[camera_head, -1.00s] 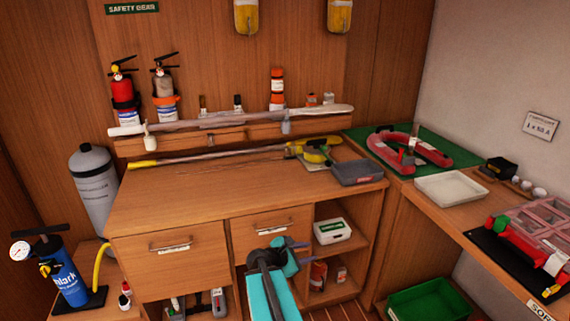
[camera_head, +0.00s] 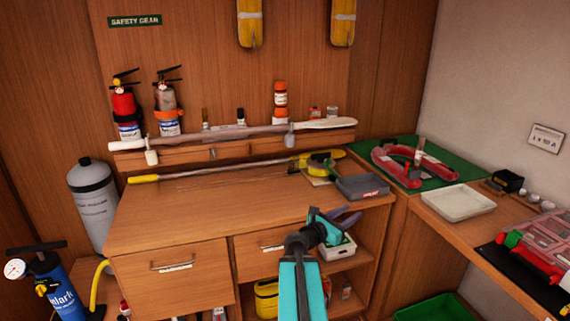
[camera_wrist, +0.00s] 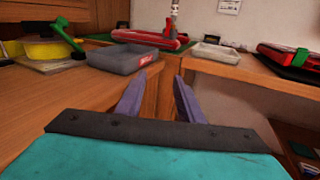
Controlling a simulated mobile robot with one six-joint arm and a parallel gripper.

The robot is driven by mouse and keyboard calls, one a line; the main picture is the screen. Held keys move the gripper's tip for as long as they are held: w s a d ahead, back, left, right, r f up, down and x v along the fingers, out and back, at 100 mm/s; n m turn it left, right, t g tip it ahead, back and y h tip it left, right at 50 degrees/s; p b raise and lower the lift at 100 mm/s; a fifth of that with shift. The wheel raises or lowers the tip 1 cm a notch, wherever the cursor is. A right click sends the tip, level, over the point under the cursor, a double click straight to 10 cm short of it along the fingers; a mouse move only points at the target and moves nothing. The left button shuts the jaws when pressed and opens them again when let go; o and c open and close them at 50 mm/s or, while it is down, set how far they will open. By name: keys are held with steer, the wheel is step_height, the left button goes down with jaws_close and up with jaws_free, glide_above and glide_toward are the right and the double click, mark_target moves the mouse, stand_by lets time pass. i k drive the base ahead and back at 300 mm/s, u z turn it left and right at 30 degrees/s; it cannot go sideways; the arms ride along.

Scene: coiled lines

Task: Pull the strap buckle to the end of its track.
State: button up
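I cannot pick out a strap buckle for certain. A long red device with a green part (camera_head: 535,258) lies on a black mat on the right-hand bench, cut by the picture's right edge. It also shows at the right of the wrist view (camera_wrist: 297,60). My gripper (camera_head: 343,215) is at the right front of the wooden cabinet, well left of the red device and apart from it. In the wrist view its two purple fingers (camera_wrist: 161,76) stand apart with nothing between them. Any track on the device is too small to tell.
A grey tray (camera_head: 362,188) sits on the cabinet's right corner, close beyond my gripper. A white tray (camera_head: 457,202) and a red U-shaped object on a green mat (camera_head: 440,150) lie on the bench. A green crate (camera_head: 428,309) stands on the floor below.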

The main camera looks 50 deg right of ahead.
mark_target(296, 169)
steer(key=i, duration=1.4)
